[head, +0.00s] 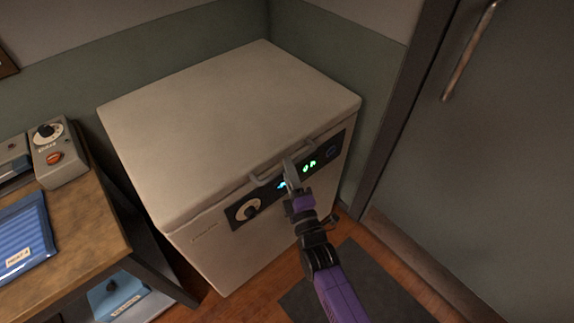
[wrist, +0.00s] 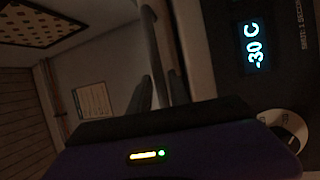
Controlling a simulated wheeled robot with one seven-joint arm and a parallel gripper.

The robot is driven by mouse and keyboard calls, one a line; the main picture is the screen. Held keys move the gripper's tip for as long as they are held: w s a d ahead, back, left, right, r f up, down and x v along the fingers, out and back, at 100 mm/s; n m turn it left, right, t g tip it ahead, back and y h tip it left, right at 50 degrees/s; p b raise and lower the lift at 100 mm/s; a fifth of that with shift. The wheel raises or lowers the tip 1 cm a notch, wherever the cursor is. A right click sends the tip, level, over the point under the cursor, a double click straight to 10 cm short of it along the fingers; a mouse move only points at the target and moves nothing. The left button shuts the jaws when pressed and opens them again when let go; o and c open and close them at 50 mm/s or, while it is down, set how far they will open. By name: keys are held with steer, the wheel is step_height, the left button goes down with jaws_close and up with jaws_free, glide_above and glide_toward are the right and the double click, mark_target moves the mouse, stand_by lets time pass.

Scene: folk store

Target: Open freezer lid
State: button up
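The chest freezer (head: 190,240) is a white box in the corner. Its lid (head: 225,115) lies flat and closed on top. A grey bar handle (head: 262,180) runs along the lid's front edge, above the dark control panel. My gripper (head: 290,168) is at the middle of the handle, its fingers overlapping the bar. In the wrist view the handle (wrist: 158,45) runs down to my gripper's dark fingertips (wrist: 158,88), which are close to it. Shadow hides whether they press on the bar. The panel's display (wrist: 254,43) reads -30 C.
A wooden table (head: 95,215) with a grey control box (head: 60,150) and a blue packet (head: 22,235) stands at the left. A grey door (head: 500,150) with a long handle is at the right. A dark mat (head: 350,285) lies on the floor before the freezer.

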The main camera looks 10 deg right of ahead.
steer(key=shift+w+a+r, duration=0.15)
steer(key=shift+w, duration=0.55)
jaws_close()
stand_by(1.0)
